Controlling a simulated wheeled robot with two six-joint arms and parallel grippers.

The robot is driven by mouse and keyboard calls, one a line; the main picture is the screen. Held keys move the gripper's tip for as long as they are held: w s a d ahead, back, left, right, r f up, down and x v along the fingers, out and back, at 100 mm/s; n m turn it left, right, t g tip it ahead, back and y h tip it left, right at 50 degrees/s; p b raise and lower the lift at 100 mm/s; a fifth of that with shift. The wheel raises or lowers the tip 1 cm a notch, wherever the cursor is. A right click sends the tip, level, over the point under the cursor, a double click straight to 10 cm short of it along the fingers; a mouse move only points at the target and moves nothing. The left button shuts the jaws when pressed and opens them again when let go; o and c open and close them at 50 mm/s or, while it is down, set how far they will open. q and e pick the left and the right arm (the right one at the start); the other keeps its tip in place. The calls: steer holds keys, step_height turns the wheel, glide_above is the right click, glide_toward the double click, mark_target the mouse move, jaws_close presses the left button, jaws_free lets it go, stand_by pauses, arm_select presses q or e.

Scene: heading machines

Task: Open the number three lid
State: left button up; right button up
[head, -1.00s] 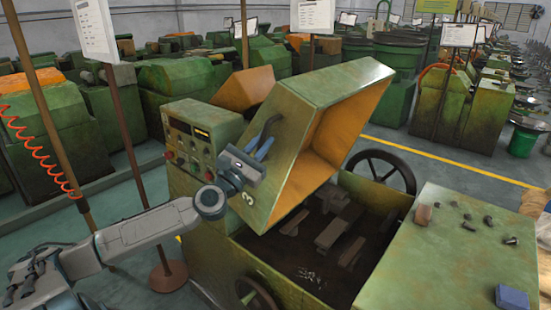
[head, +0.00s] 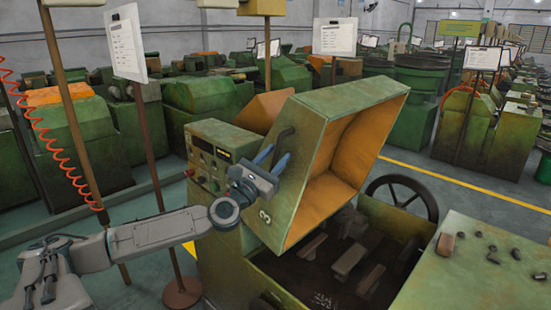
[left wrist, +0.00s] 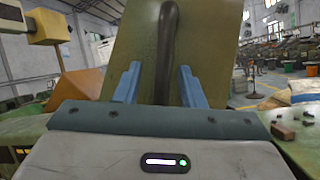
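The number three lid (head: 300,165) is a green metal cover with an orange inside. It stands raised and tilted over the open machine bin (head: 300,275), with the "3" on its near edge. Its dark curved handle (head: 284,146) is on the outer face. My left gripper (head: 271,157) is at this handle. In the left wrist view its two blue fingers (left wrist: 158,86) are spread, with the handle (left wrist: 167,45) between them and a gap visible on each side. The lid's outer face (left wrist: 135,50) is just beyond. My right gripper is in neither view.
A control panel (head: 208,160) stands left of the lid. A green table (head: 465,275) with small metal parts is at the right. A sign post (head: 160,190) stands close behind my left arm. A spoked wheel (head: 402,197) is behind the bin.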

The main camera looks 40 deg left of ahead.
arm_select(q)
steer(key=shift+s, duration=0.1)
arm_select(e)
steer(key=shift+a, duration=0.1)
